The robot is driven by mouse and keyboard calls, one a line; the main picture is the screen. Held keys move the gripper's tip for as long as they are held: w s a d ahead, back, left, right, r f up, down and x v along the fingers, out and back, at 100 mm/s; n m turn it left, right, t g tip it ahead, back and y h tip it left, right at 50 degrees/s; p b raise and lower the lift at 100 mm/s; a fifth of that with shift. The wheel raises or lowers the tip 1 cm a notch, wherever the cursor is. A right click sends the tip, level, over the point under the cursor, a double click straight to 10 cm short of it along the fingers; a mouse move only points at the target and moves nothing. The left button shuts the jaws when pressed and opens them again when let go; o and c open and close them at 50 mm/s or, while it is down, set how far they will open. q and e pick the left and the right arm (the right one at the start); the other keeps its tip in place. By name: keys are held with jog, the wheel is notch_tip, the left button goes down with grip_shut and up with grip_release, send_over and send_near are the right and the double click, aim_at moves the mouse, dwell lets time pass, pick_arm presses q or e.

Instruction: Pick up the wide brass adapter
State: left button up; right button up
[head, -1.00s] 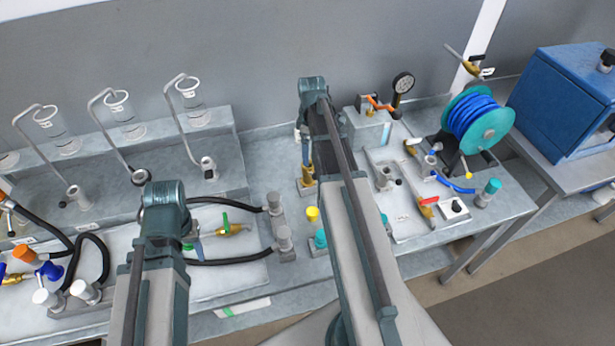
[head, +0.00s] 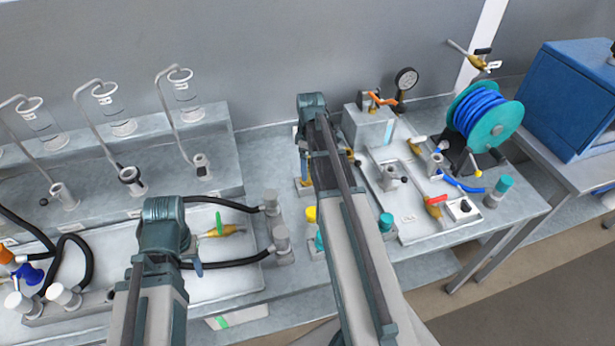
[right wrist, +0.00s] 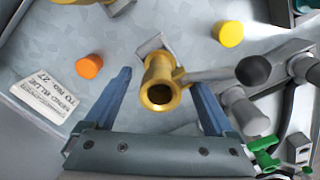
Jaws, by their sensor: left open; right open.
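A brass adapter (right wrist: 160,82) with a round flanged, hollow end stands on a small grey base in the right wrist view. My right gripper (right wrist: 161,84) is open, its two blue fingers on either side of the adapter. I cannot tell whether they touch it. In the head view my right arm hides most of that spot, and only a bit of brass (head: 307,187) shows beside it. My left gripper (head: 194,262) hangs over the white tray at left, mostly hidden by its own wrist. No held thing shows there.
An orange cap (right wrist: 88,67) and a yellow cap (right wrist: 230,34) lie near the adapter. A black-knobbed lever (right wrist: 253,71) stands close on the right. Black hoses (head: 228,262) lie beside my left gripper. A blue hose reel (head: 485,113) stands at right.

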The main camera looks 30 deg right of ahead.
pick_arm(q)
notch_tip(320, 180, down, 5)
jog(key=b, duration=0.4)
jog(key=shift+r, duration=0.15)
pick_arm(e)
jog(key=f, duration=0.4)
jog(key=shift+w+a+f, duration=0.2)
jog(key=shift+f, duration=0.15)
pick_arm(q)
jog(key=shift+r, duration=0.1)
pick_arm(e)
jog(key=shift+r, duration=0.15)
jog(key=shift+c, duration=0.2)
grip_shut()
